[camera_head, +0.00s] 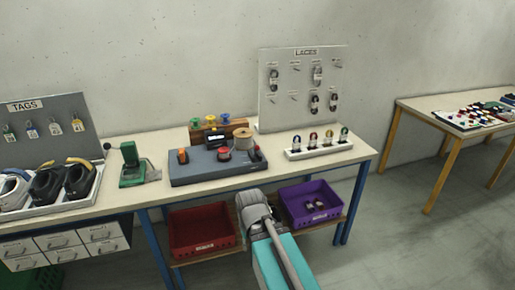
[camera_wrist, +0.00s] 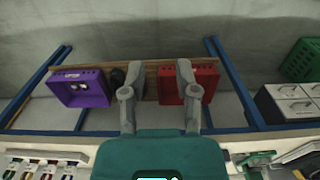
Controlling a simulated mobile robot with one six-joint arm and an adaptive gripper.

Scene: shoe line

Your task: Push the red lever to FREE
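A grey-blue control box (camera_head: 190,172) sits on the middle table in the head view. It carries an orange-red upright piece (camera_head: 183,156) at its left and a red round part (camera_head: 224,154) near its middle. Both are small, and I cannot tell which is the red lever or read any FREE mark. My gripper (camera_wrist: 161,78) shows in the wrist view with its two grey fingers apart and nothing between them. It is in front of the table, facing the lower shelf. The control box does not show in the wrist view.
A red crate (camera_head: 203,251) and a purple crate (camera_head: 322,221) stand on the lower shelf. A green device (camera_head: 130,164), a wooden block with coloured knobs (camera_head: 219,129), a thread spool (camera_head: 243,139) and a white lace rack (camera_head: 320,151) surround the box. The table's front strip is clear.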

